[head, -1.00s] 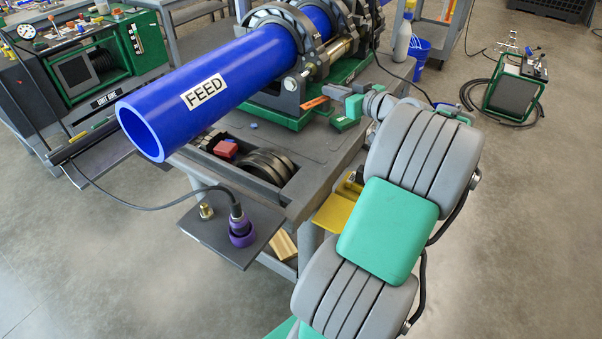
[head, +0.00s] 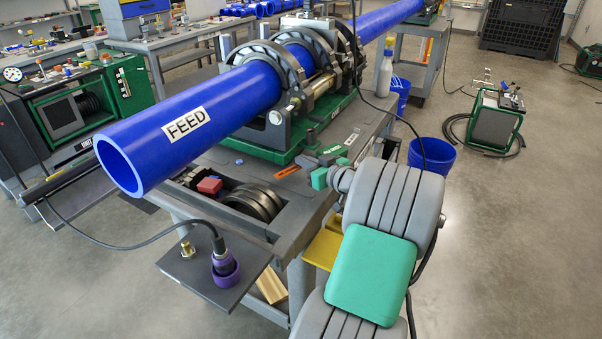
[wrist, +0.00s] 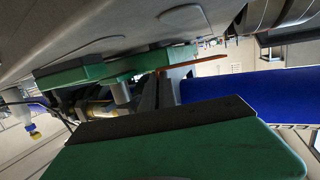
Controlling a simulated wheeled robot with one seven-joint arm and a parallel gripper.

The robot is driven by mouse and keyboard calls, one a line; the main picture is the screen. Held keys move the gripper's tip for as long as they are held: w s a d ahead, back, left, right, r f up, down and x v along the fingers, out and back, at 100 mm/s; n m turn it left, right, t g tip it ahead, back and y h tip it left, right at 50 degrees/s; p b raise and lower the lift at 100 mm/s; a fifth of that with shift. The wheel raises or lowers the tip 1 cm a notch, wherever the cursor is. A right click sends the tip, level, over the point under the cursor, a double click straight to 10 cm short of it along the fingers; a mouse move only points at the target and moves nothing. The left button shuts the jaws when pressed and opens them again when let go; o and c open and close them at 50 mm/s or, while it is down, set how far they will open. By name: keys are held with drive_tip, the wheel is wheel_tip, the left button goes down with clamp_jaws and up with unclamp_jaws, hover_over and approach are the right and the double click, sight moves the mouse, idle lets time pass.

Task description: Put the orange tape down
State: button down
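The orange tape (head: 287,171) shows in the head view as a thin flat orange piece over the cart's grey top, in front of the green clamp base. My gripper (head: 314,169), with green fingers, is just right of it and appears shut on its end. In the wrist view the orange tape (wrist: 192,65) is a thin strip sticking out past a green finger. I cannot tell whether the tape touches the cart top. The exact grip is partly hidden by the fingers.
The blue FEED pipe (head: 195,118) runs through the clamps above the green base (head: 262,148). A red block (head: 209,185) lies left on the cart (head: 335,160). A blue bucket (head: 432,155) is behind my arm.

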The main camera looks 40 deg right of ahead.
sight(304, 179)
drive_tip(key=shift+w+a+f, duration=0.1)
drive_tip(key=shift+a+f, duration=0.05)
drive_tip(key=shift+f, duration=0.8)
drive_tip(key=shift+w+a+f, duration=0.1)
drive_tip(key=shift+f, duration=0.85)
drive_tip(key=shift+f+b, duration=0.25)
drive_tip(key=shift+b, duration=0.05)
drive_tip(key=c, duration=1.7)
unclamp_jaws()
drive_tip(key=shift+r, duration=0.1)
drive_tip(key=shift+r, duration=0.1)
drive_tip(key=shift+s+d+r+p, duration=0.1)
drive_tip(key=shift+s+p, duration=0.15)
drive_tip(key=shift+p, duration=0.05)
drive_tip(key=s, duration=0.3)
drive_tip(key=s+r, duration=0.1)
drive_tip(key=s, duration=0.3)
drive_tip(key=s+r, duration=0.1)
drive_tip(key=s, duration=0.3)
drive_tip(key=shift+s+a+r, duration=0.1)
drive_tip(key=shift+a+r, duration=0.05)
drive_tip(key=shift+a, duration=0.25)
